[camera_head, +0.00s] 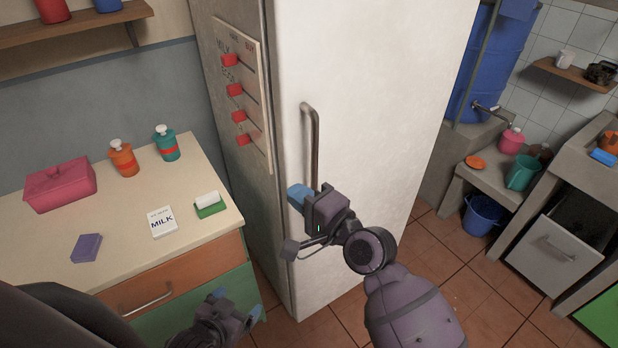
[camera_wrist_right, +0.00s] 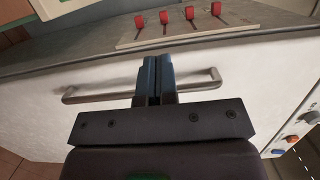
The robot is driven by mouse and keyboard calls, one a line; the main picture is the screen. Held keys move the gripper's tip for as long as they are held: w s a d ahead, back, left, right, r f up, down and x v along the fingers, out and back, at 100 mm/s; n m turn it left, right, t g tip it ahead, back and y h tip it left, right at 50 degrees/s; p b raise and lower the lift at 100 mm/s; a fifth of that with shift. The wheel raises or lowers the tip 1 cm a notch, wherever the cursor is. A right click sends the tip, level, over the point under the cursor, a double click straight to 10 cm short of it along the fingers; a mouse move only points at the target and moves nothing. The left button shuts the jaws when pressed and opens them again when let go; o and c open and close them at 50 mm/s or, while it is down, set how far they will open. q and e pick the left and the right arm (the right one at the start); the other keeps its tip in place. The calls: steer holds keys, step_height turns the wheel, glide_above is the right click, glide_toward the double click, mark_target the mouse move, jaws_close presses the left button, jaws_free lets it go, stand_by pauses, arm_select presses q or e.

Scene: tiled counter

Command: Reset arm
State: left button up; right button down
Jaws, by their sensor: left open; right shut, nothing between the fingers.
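My right gripper (camera_head: 297,195) is in front of the white fridge door, beside the lower end of its long grey handle (camera_head: 312,140). In the right wrist view the right gripper (camera_wrist_right: 155,62) has its blue fingers together with nothing between them, and the fridge handle (camera_wrist_right: 100,92) passes behind them. I cannot tell whether the fingers touch the handle or the door. My left gripper (camera_head: 238,302) is low at the left, in front of the counter's green drawer, open and empty. The fridge (camera_head: 365,60) is closed.
A blue bucket (camera_head: 482,215) stands on the tiled floor at right.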

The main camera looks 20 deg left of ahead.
steer(key=shift+s, duration=1.2)
steer(key=w+d+n+t+h, duration=0.3)
steer(key=w+d+n+t, duration=0.25)
steer(key=d, duration=0.25)
steer(key=d+f+n+t+h, duration=0.1)
steer(key=d+f+h, duration=0.25)
steer(key=d, duration=0.45)
steer(key=d+f+t+h, duration=0.1)
steer(key=d+f+h, duration=0.2)
steer(key=d+f, duration=0.35)
steer(key=s+d+f+g+h, duration=0.1)
steer(key=s+d+f+h, duration=0.1)
steer(key=s+d+f, duration=0.2)
steer(key=s+d+f+g+h, duration=0.1)
steer(key=s+d+f+h, duration=0.1)
steer(key=s+d+f, duration=0.3)
steer(key=s+d+f+g+h, duration=0.1)
steer(key=s+d+f+h, duration=0.2)
steer(key=s+d, duration=0.6)
steer(key=d+f, duration=0.2)
steer(key=d, duration=0.3)
steer(key=shift+d+m, duration=0.3)
steer(key=shift+m, duration=0.05)
